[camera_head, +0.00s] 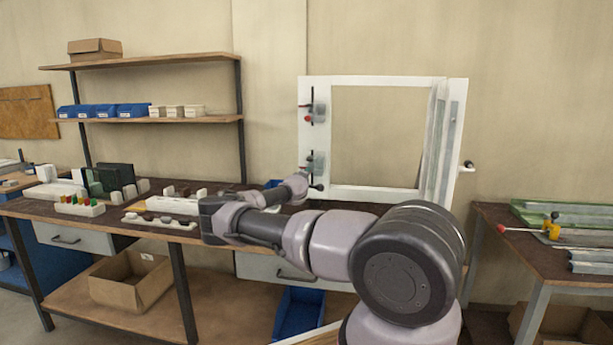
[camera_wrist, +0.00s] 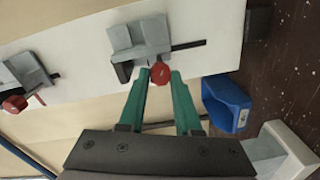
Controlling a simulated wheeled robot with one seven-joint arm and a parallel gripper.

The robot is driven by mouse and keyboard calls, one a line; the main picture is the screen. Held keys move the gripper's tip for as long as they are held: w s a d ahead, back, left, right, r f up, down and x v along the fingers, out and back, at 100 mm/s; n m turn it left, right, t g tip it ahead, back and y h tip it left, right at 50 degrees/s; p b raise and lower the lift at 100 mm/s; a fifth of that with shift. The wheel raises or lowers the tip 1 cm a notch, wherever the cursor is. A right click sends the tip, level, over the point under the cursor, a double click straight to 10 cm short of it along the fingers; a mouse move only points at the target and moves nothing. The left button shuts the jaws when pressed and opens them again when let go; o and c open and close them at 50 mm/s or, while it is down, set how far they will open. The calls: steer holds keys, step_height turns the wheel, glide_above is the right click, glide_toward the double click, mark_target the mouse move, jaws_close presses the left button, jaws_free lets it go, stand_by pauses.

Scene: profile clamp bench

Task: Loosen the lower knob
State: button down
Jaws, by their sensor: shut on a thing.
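The lower clamp is a grey block with a dark bar on a white frame (camera_head: 380,82). It shows in the head view (camera_head: 317,160) and at the top middle of the wrist view (camera_wrist: 138,38). Its red lower knob (camera_wrist: 161,75) sits between the green fingertips of my gripper (camera_wrist: 160,80), which is shut on it. In the head view the lower knob is hidden near the end of my arm. The upper clamp (camera_wrist: 30,70) with its red upper knob (camera_wrist: 14,104) is at the left of the wrist view, and the upper knob also shows in the head view (camera_head: 308,118).
A blue bin (camera_wrist: 226,102) and a pale block (camera_wrist: 285,150) are close to the right of my fingers in the wrist view. Small parts and holders crowd the bench (camera_head: 115,232) at left. A second table (camera_head: 500,225) with profiles stands at right.

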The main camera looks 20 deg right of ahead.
steer(key=shift+n, duration=4.8)
steer(key=shift+a, duration=0.1)
steer(key=c, duration=0.6)
jaws_free()
steer(key=v, duration=1)
steer(key=shift+s+a, duration=0.2)
steer(key=shift+a, duration=0.15)
